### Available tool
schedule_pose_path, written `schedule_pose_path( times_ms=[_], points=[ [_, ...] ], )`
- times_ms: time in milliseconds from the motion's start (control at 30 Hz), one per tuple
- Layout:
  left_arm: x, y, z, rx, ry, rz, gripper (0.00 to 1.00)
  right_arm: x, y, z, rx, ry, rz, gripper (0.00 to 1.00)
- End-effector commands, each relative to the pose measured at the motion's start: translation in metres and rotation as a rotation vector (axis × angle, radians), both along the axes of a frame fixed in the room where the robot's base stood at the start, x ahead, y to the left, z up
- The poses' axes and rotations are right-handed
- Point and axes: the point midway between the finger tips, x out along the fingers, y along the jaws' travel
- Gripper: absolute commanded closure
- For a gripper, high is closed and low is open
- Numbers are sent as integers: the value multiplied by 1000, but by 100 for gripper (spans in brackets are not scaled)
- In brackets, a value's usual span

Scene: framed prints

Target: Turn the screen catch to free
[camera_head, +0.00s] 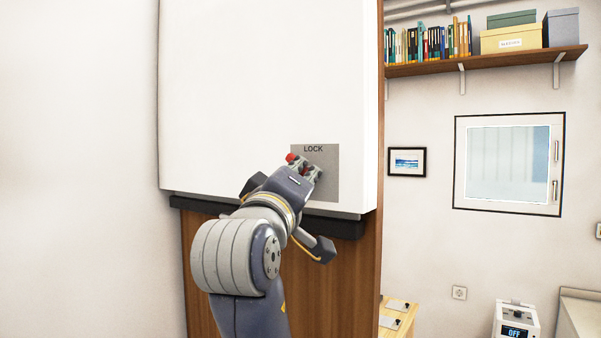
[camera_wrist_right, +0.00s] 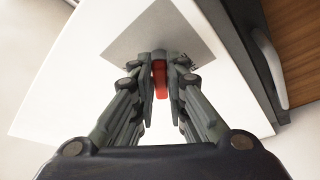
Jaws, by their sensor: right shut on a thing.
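The screen catch shows as a red handle (camera_head: 291,157) on a grey plate (camera_head: 328,185) marked LOCK, at the lower right of a large white panel (camera_head: 265,85). My right gripper (camera_head: 308,170) is at the plate and covers most of the catch. In the right wrist view, the two fingers (camera_wrist_right: 160,72) are shut on the red handle (camera_wrist_right: 160,80), one on each side, with the grey plate (camera_wrist_right: 150,35) behind. Which way the handle points relative to the LOCK mark is hard to tell. My left gripper is not in view.
A dark ledge (camera_head: 340,225) runs under the white panel, above a wooden face (camera_head: 330,280). To the right are a shelf (camera_head: 490,62) with books and boxes, a window (camera_head: 510,163), a small framed picture (camera_head: 407,161) and a device reading OFF (camera_head: 516,320).

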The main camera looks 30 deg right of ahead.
Motion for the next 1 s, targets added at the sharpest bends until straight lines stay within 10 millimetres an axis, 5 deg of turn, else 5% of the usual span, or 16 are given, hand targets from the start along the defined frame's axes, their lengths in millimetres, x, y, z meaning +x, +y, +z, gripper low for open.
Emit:
schedule_pose_path(
  times_ms=[500, 1000],
  points=[
    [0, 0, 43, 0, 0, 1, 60, -2, 0, 11, -182, 413, -2, 100],
    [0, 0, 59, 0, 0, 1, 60, -2, 0, 9, -262, 605, -3, 100]
  ],
)
